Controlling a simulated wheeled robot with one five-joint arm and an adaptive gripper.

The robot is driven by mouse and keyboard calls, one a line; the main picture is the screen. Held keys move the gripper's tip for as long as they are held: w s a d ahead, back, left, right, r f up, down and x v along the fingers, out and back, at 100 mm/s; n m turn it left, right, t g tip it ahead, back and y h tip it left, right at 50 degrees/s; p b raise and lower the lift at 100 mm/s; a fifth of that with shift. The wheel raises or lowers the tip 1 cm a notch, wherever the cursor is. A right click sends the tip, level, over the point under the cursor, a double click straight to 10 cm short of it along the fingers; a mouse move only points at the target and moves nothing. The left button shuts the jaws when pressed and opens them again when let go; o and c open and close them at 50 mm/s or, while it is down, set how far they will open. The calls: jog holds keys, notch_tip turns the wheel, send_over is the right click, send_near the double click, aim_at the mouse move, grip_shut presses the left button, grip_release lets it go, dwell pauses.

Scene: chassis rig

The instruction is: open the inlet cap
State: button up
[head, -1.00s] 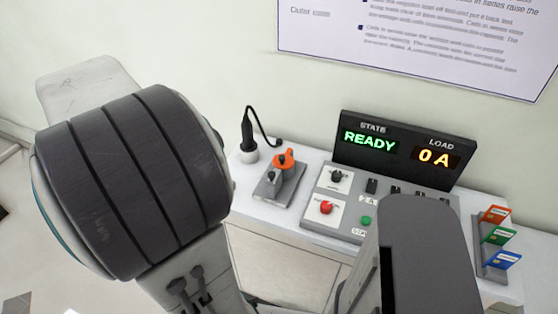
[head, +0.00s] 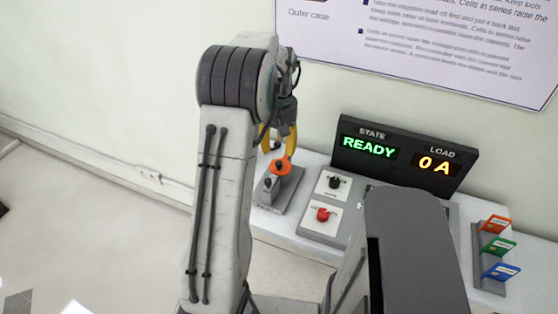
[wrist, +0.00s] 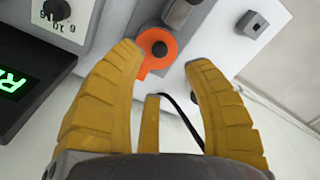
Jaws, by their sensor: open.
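I see no part plainly marked as the inlet cap. An orange round piece with a dark centre (head: 278,165) stands on a grey block (head: 285,192) at the left of the bench, and it may be the cap. My gripper (head: 279,149) is open just above and behind it in the head view. In the wrist view the orange piece (wrist: 168,61) lies ahead, roughly between the fingertips of my gripper (wrist: 164,57). The fingers appear not to touch it. The black plug is mostly hidden behind my gripper in the head view.
A control panel (head: 345,201) with a black knob (head: 334,182) and a red knob (head: 322,215) stands right of the block. Behind it, a display (head: 405,150) reads READY and 0 A. Coloured cards (head: 499,247) stand at right. A dark cable (wrist: 185,108) runs beneath the gripper.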

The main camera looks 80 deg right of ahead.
aim_at(279, 163)
jog(key=shift+f, duration=3.35)
grip_shut()
